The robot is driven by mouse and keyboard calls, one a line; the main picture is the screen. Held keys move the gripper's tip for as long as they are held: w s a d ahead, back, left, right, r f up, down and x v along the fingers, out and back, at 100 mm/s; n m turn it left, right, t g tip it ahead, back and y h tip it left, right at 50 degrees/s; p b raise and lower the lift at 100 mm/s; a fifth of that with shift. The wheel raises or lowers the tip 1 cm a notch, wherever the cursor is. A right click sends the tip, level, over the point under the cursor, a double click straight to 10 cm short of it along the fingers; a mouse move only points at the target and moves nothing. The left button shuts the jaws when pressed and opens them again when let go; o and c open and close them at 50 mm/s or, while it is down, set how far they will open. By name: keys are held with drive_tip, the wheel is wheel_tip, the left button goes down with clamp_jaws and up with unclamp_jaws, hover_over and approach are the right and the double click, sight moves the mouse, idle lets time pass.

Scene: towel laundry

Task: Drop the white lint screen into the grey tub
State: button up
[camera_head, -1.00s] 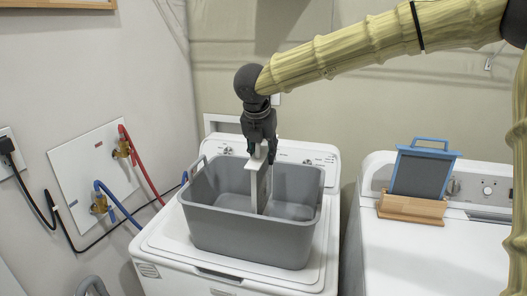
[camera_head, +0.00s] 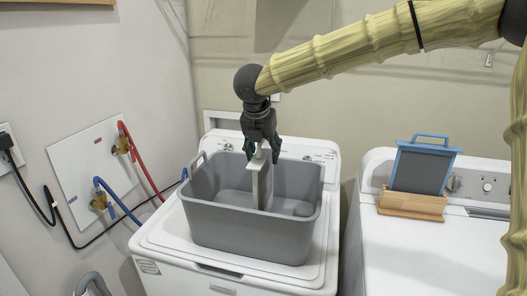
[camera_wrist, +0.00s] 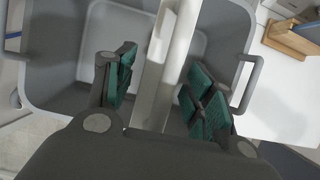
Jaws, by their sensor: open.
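The white lint screen (camera_head: 261,182) is upright inside the grey tub (camera_head: 247,234), its lower part down among the tub's walls. I cannot tell whether its lower edge rests on the tub floor. My gripper (camera_head: 262,156) points down over the tub with its fingers spread on both sides of the screen's top. In the wrist view, the screen (camera_wrist: 167,63) stands between the green-padded fingers of my gripper (camera_wrist: 163,88), with gaps on both sides. The tub also shows there by its rim (camera_wrist: 60,108).
The tub stands on a white washer (camera_head: 165,245) by the wall with red and blue hoses (camera_head: 117,201). At right, a blue-framed screen (camera_head: 421,170) stands in a wooden holder (camera_head: 412,205) on another white machine (camera_head: 430,258).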

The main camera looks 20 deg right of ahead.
drive_tip(key=shift+r+p, duration=0.4)
drive_tip(key=shift+r, duration=0.35)
drive_tip(key=b+v, duration=0.3)
drive_tip(key=v, duration=0.8)
drive_tip(key=shift+s+a+r, duration=0.1)
drive_tip(key=shift+r, duration=0.25)
